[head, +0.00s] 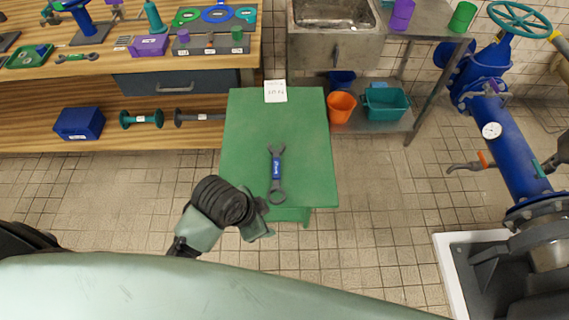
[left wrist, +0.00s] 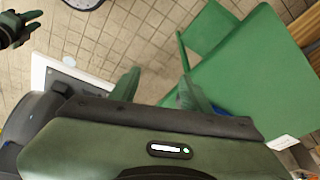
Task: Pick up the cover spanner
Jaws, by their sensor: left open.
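The cover spanner (head: 277,172), dark grey with a blue labelled grip, lies flat on the green table (head: 250,130), lengthwise toward me. Its open-jawed end points away from me and its ring end is near the table's front edge. My left gripper (head: 264,220) is open and empty at the table's front edge, close to the ring end. In the left wrist view its two green fingers (left wrist: 156,92) stand apart with floor between them. A bit of blue (left wrist: 217,109) shows behind one finger. My right gripper (left wrist: 16,28) shows small at that view's upper left corner; its jaws are unclear.
A white card (head: 275,91) lies at the table's far edge. A wooden workbench (head: 120,88) with tools stands behind left. A metal sink (head: 335,48) is behind the table, with an orange bucket (head: 341,107) beneath. Blue pipework (head: 520,150) stands right. Tiled floor (head: 385,200) is clear between.

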